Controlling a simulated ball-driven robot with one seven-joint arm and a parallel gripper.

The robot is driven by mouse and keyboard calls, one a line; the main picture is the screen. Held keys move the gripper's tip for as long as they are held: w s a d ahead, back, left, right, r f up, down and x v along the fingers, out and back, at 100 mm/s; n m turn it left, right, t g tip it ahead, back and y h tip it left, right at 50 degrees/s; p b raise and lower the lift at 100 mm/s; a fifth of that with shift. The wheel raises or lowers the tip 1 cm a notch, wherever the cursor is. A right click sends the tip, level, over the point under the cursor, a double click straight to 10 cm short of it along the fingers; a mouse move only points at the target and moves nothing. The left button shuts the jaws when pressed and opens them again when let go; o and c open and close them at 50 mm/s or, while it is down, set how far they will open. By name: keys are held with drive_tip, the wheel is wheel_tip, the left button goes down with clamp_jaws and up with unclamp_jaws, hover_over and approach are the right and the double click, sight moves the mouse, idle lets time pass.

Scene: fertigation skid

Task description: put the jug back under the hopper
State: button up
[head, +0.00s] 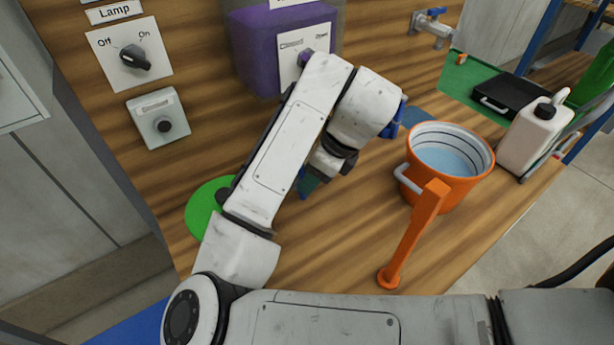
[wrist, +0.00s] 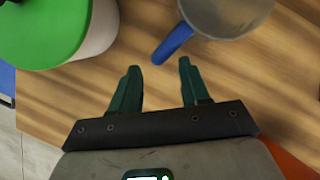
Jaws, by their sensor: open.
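The grey, see-through jug (wrist: 228,18) with a blue handle (wrist: 173,43) shows at the top of the wrist view, cut off by the frame edge. It stands on the wooden top. My gripper (wrist: 159,68) has its two teal fingers apart with nothing between them. The handle's end lies just beyond the fingertips, nearer the right one. In the head view my arm covers most of the gripper, and I cannot clearly make out the jug. The purple hopper (head: 256,58) is on the wooden back panel, partly behind my arm.
A green-lidded container (wrist: 40,28) stands left of my gripper; its lid shows in the head view (head: 205,207). An orange bucket (head: 452,160) holding bluish liquid stands right of my arm, with an orange long-handled tool (head: 412,235) before it. A white canister (head: 533,135) is farther right.

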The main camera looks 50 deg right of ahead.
drive_tip(key=shift+v, duration=1.25)
